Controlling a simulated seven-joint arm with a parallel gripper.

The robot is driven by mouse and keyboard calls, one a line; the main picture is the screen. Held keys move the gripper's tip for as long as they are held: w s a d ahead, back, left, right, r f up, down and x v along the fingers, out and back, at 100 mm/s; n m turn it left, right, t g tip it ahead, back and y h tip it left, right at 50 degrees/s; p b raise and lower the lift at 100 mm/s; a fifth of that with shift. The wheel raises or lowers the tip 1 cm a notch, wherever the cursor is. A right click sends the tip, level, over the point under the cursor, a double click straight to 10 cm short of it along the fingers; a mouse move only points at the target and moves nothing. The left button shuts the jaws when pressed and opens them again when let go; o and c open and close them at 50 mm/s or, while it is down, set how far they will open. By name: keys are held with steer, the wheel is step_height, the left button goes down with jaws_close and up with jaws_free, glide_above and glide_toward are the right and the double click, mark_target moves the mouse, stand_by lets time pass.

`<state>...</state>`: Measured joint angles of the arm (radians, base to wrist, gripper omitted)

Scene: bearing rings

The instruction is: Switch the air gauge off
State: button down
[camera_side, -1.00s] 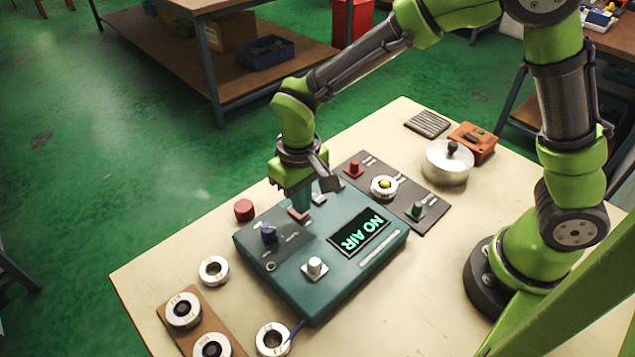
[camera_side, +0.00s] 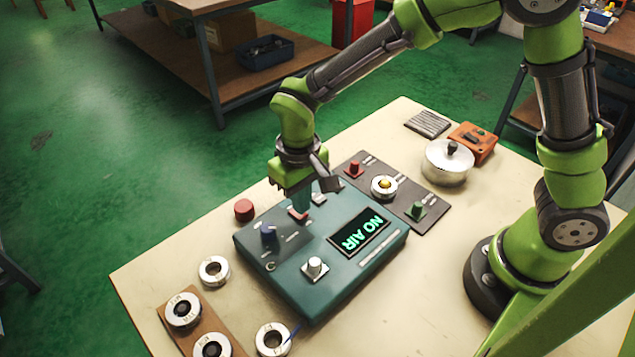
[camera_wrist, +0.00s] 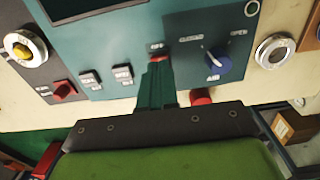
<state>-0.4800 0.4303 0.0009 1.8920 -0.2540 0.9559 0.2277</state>
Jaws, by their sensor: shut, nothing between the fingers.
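The air gauge is a teal box (camera_side: 345,283) on the table, with a lit display (camera_side: 359,233) reading "NO AIR" in green. A small red switch (camera_side: 297,215) sits near its far edge. My gripper (camera_side: 302,207) is shut and empty, pointing down at this switch; its fingertips cover part of it. In the wrist view the fingers (camera_wrist: 157,70) end at the red switch (camera_wrist: 159,56); I cannot tell whether they touch it. A blue knob (camera_wrist: 217,64) labelled "AIR" sits beside it, between "CLOSED" and "OPEN". Two pale buttons (camera_wrist: 123,75) lie on the switch's other side.
A silver knob (camera_side: 315,267) stands on the box's near side. A dark panel (camera_side: 400,199) with red, yellow and green controls lies behind. Metal rings (camera_side: 214,270), a red cap (camera_side: 244,209), a lidded metal pot (camera_side: 447,166) and an orange box (camera_side: 474,142) stand around.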

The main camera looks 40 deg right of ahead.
steer(key=shift+f, duration=0.95)
stand_by(0.5)
steer(key=shift+r, duration=3.55)
steer(key=s+d+r+m+t+y, duration=0.2)
steer(key=s+d+r+m+t, duration=0.2)
steer(key=s+d+r+t, duration=0.3)
steer(key=s+d+r, duration=0.5)
steer(key=d, duration=0.3)
steer(key=shift+r, duration=0.4)
steer(key=shift+d, duration=0.1)
